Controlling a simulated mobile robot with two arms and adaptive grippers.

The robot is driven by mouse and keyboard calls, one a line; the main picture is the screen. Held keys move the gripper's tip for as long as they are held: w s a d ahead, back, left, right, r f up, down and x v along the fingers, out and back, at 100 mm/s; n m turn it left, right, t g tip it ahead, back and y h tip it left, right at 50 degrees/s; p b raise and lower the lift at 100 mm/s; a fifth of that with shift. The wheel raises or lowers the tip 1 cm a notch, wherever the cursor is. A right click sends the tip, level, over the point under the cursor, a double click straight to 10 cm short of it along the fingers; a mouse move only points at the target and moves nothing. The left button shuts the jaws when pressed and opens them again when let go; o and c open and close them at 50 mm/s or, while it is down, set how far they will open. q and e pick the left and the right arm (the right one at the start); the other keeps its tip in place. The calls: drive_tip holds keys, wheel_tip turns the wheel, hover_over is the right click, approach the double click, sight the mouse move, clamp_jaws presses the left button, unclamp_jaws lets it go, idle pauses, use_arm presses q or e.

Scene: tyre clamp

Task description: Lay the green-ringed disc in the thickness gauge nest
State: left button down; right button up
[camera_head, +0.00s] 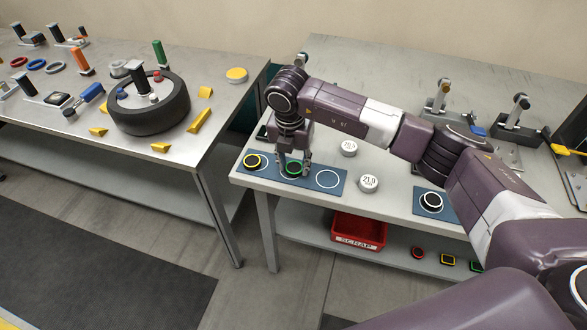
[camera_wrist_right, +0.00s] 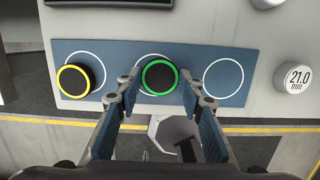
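The green-ringed black disc (camera_head: 293,168) lies on the middle circle of a blue mat (camera_head: 260,177) at the near left of the right-hand table. It also shows in the right wrist view (camera_wrist_right: 159,77), slightly off the circle's centre. My right gripper (camera_head: 293,165) points down over it. In the right wrist view its open fingers (camera_wrist_right: 159,88) stand on either side of the disc, with small gaps showing. My left gripper is in neither view. I cannot tell for certain which fixture is the thickness gauge nest; clamp-like fixtures (camera_head: 437,101) stand at the back right.
A yellow-ringed disc (camera_head: 252,161) lies on the mat's left circle; the right circle (camera_head: 328,179) is empty. Marked pucks (camera_head: 368,183) stand beside the mat. A white-ringed disc (camera_head: 431,202) lies on another blue mat. A red scrap bin (camera_head: 358,231) is below. A tyre (camera_head: 149,108) lies on the left table.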

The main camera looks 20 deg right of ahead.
sight(294, 168)
drive_tip(key=shift+r+p, duration=1.5)
drive_tip(key=shift+r, duration=1.45)
drive_tip(key=shift+c, duration=0.3)
drive_tip(key=shift+r, duration=0.15)
